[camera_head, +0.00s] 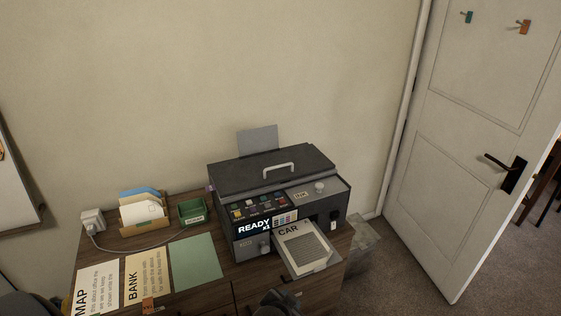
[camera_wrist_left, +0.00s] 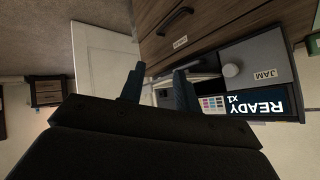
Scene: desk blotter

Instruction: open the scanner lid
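The scanner lid (camera_head: 245,172) is the dark grey top of the printer (camera_head: 341,197) in the head view. It lies shut, with a pale bar handle (camera_head: 278,168) on it. My left gripper (camera_wrist_left: 156,70) shows in the left wrist view with its two fingers apart and nothing between them. The printer's front panel (camera_wrist_left: 263,102), with its READY screen, is upside down to the right of the fingers there. The handle cannot be made out in that view. A dark shape at the bottom of the head view may be part of a gripper. My right gripper is not identifiable.
A CAR sheet (camera_head: 305,246) lies on the output tray at the printer's front. To the left are a green sheet (camera_head: 196,262), a green box (camera_head: 192,212) and a card holder (camera_head: 143,222). A wall is behind; a door (camera_head: 450,150) stands at right.

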